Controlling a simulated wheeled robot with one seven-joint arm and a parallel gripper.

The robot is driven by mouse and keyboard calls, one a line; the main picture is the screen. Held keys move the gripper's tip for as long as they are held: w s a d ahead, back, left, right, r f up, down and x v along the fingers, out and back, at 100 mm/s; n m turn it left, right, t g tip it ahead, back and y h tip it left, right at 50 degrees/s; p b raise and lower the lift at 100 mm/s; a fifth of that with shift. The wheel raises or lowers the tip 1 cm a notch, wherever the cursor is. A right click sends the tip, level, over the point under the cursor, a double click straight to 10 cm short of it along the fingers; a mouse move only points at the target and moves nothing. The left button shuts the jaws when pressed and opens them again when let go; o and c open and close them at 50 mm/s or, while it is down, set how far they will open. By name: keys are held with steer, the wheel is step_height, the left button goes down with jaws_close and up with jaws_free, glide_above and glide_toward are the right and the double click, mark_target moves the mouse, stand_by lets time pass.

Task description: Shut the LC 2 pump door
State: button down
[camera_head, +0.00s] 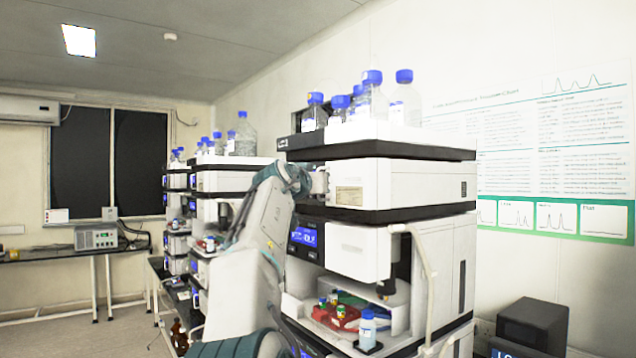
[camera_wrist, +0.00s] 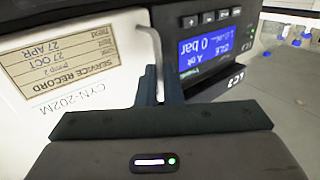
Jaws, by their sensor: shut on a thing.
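The LC 2 pump door (camera_head: 361,184) is a white panel with a service record label, on the upper module of the near stack. The door (camera_wrist: 75,100) fills the left of the wrist view, beside the dark display panel (camera_wrist: 215,42) reading 0 bar and marked LC 2. The door looks near flush with the module front; I cannot tell whether it is fully shut. My gripper (camera_wrist: 161,88) is shut on the door's thin pale handle (camera_wrist: 157,50). In the head view my gripper (camera_head: 318,182) is at the door's left edge, and my arm hides the display.
Several blue-capped bottles (camera_head: 372,95) stand on top of the stack. Below the door is a module with a lit display (camera_head: 304,237) and an open bay with a small bottle (camera_head: 367,330). Other stacks (camera_head: 222,180) stand behind my arm; a dark box (camera_head: 533,325) is at lower right.

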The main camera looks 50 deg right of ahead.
steer(key=shift+w+a+r, duration=0.2)
steer(key=shift+w+a, duration=0.05)
steer(key=shift+w, duration=0.3)
steer(key=c, duration=1.8)
jaws_free()
steer(key=shift+w, duration=0.1)
steer(key=shift+o, duration=1.1)
steer(key=shift+w+d+f, duration=0.1)
steer(key=shift+w+f, duration=0.1)
steer(key=shift+w, duration=0.25)
steer(key=shift+s+d+f, duration=0.1)
steer(key=shift+s+d, duration=0.1)
steer(key=shift+s, duration=0.05)
steer(key=shift+s, duration=0.1)
steer(key=b+v, duration=0.8)
steer(key=v, duration=0.5)
steer(key=shift+a, duration=0.35)
steer(key=shift+s, duration=0.15)
